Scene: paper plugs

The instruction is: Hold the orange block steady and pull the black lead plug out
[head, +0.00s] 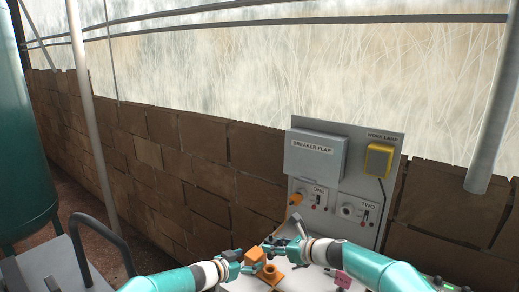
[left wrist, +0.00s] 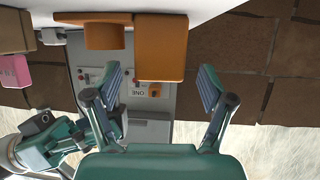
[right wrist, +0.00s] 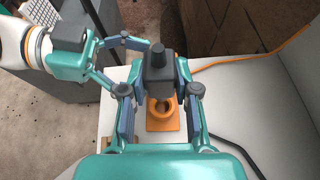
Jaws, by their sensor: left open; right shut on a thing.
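The orange block (head: 270,273) sits on the pale bench top, with a round open collar and a taller box-shaped part (head: 254,256). My left gripper (head: 240,265) is open beside the box-shaped part. In the left wrist view that part (left wrist: 160,50) lies between the spread fingers, with gaps on both sides. My right gripper (right wrist: 160,95) is shut on the black plug (right wrist: 156,72). The plug is over the orange collar (right wrist: 163,122), whose dark hole partly shows, so it looks clear of the hole. The plug's lower end is partly hidden.
A grey panel (head: 345,135) with a breaker flap, sockets ONE and TWO and a yellow work lamp box (head: 378,160) stands behind. An orange cable (right wrist: 240,60) and a black cable (right wrist: 240,145) cross the bench. A pink block (head: 342,279) lies by my right arm.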

